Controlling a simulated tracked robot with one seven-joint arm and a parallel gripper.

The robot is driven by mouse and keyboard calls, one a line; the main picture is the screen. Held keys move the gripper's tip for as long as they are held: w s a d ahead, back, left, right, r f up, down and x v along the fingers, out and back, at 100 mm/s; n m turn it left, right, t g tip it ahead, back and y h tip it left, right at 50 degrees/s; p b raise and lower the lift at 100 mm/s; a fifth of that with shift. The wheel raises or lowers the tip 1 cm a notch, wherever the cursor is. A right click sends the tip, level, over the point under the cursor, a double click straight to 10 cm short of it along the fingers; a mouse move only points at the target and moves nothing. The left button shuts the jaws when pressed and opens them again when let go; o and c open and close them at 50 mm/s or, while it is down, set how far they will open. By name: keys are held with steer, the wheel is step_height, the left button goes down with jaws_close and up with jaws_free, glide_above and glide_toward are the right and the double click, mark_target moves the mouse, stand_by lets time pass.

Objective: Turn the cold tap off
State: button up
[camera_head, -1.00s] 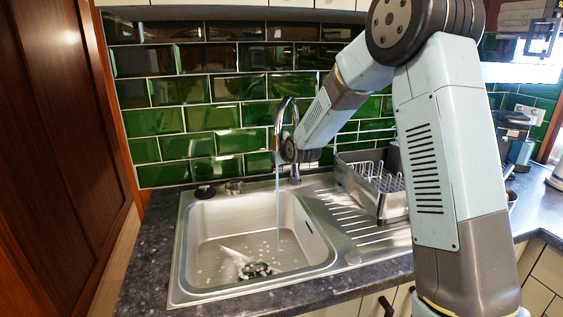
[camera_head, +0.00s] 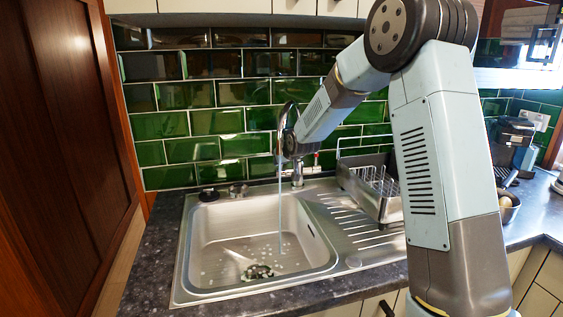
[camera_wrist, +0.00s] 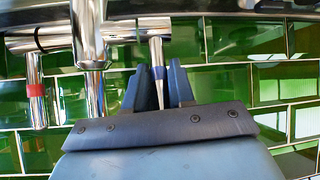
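The chrome tap (camera_head: 284,118) stands behind the sink, and a thin stream of water (camera_head: 281,205) runs from its spout into the basin. In the wrist view the tap body (camera_wrist: 88,35) has a red-banded lever (camera_wrist: 36,90) on the left and a blue-banded cold lever (camera_wrist: 158,72) on the right. My gripper (camera_wrist: 160,75) is open, with one finger on each side of the cold lever. Whether either finger touches the lever is not clear. In the head view my forearm hides the gripper and the cold lever.
The steel sink (camera_head: 190,262) has a drainer on its right, with a dish rack (camera_head: 388,206) standing on it. Green tiles (camera_head: 160,125) rise close behind the tap. A dark wooden door (camera_head: 65,150) is at the left. Dark worktop (camera_head: 145,265) surrounds the sink.

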steer(key=o, duration=0.3)
steer(key=v, duration=0.7)
steer(key=shift+s, duration=0.15)
steer(key=shift+d, duration=0.1)
steer(key=shift+c, duration=0.2)
